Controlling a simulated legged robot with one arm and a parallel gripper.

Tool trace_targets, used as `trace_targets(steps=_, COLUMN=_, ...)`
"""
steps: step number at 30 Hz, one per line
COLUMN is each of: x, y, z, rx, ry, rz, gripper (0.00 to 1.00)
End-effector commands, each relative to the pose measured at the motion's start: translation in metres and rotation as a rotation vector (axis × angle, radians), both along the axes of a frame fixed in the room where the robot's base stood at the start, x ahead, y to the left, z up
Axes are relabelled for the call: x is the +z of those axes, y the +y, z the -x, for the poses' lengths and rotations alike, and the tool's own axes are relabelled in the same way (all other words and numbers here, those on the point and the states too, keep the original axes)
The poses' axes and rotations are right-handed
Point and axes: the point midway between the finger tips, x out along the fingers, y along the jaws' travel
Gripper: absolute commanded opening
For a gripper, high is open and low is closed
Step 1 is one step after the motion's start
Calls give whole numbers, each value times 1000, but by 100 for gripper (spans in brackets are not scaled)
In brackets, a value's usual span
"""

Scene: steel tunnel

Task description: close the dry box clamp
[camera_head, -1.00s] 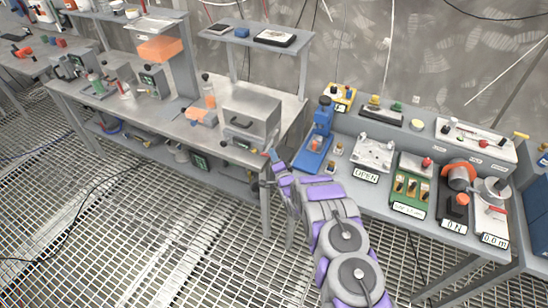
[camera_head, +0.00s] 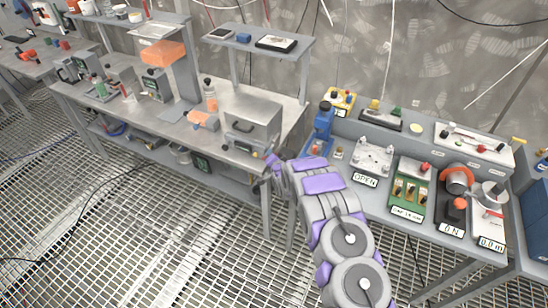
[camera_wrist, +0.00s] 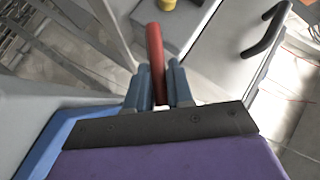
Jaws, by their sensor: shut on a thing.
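The dry box appears to be the grey metal box (camera_head: 250,118) with a dark handle on the right end of the left bench. In the wrist view its pale wall (camera_wrist: 222,50) and black handle (camera_wrist: 268,30) fill the upper right. A red lever (camera_wrist: 154,50), apparently the clamp's, stands upright in the picture beside the box. My gripper (camera_wrist: 158,88) is shut on the lever's lower part, one blue-grey finger on each side. In the head view my gripper (camera_head: 268,156) is at the bench's right front corner; the lever is hidden there. The lever's pivot and latch are not visible.
A tool bench with a blue press (camera_head: 320,130), an OPEN-labelled plate (camera_head: 372,158) and a green switch box (camera_head: 410,187) stands right of my arm. A yellow object (camera_wrist: 167,5) shows at the wrist view's top. Grated floor (camera_head: 120,225) lies open at left.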

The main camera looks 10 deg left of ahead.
Motion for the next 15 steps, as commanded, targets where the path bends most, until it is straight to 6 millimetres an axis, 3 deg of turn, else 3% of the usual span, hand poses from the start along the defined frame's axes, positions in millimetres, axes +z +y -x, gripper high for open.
trace_targets(steps=15, x=15, y=12, z=-4, rx=1, ry=122, rz=334, gripper=0)
